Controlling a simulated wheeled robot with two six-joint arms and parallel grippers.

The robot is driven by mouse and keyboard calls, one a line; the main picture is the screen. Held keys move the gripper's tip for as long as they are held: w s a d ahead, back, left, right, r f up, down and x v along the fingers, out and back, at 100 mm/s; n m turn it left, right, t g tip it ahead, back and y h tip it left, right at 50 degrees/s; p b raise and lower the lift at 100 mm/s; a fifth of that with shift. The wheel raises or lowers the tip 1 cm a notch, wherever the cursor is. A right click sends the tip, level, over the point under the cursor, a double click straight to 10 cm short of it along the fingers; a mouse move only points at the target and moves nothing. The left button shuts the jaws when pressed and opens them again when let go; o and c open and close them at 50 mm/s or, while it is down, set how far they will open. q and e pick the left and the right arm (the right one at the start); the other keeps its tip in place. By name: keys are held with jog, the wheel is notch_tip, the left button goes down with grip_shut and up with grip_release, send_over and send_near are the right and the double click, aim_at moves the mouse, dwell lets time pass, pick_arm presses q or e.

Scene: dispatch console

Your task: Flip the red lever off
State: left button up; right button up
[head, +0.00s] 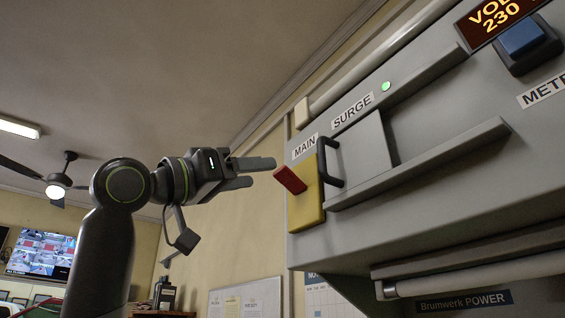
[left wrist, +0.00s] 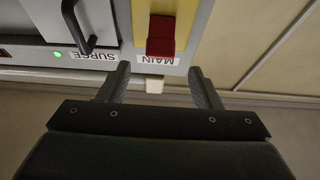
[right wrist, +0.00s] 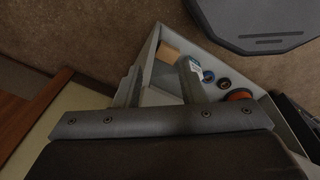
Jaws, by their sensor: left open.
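The red lever (head: 290,180) sticks out from a yellow plate (head: 307,200) under the MAIN label on the grey console. In the head view it slants up and to the left. My left gripper (head: 262,172) is open and empty, with its fingertips just left of the lever. In the left wrist view the red lever (left wrist: 161,38) lies ahead of and between the open fingers (left wrist: 158,80), apart from them. My right gripper (right wrist: 160,75) is in the right wrist view, its fingers apart, above a grey open box (right wrist: 155,60) near the floor.
A black handle (head: 330,160) on the SURGE door stands just right of the lever. A long grey ledge (head: 430,165) runs along the console. A green light (head: 385,86) glows above. The box under my right gripper holds several small items. Open air lies left of the console.

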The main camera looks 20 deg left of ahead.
aim_at(277, 170)
pick_arm(q)
jog(key=p+x, duration=0.1)
jog(key=x, duration=0.1)
jog(key=p+x, duration=0.1)
jog(key=x, duration=0.1)
jog(key=p+x, duration=0.1)
jog(key=x, duration=0.1)
jog(key=shift+r, duration=0.35)
jog(key=shift+w+d+p, duration=0.3)
jog(key=shift+w+p, duration=0.05)
jog(key=shift+w, duration=0.1)
pick_arm(e)
jog(key=r, duration=0.3)
jog(key=w+d+r, duration=0.1)
jog(key=shift+r, duration=0.3)
